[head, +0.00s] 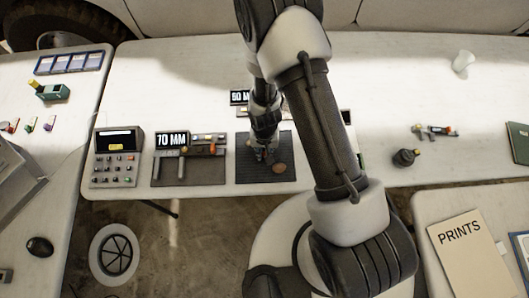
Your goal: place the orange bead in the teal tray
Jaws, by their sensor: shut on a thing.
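My gripper (264,153) points down just above a dark ribbed mat (247,172) in the middle of the front table edge. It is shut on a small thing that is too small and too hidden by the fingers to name. A small orange-red piece (212,149) shows at the gauge beside the 70 MM sign; I cannot tell whether it is the orange bead. A brownish round disc (279,168) lies on the mat beside the gripper.
A 70 MM sign (171,141) and a grey keypad device (116,157) stand left of the mat. A dark knobbed object (405,157) and small coloured parts (435,131) lie right of my arm. A blue-panelled rack (69,62) is far left. The back right table is mostly clear.

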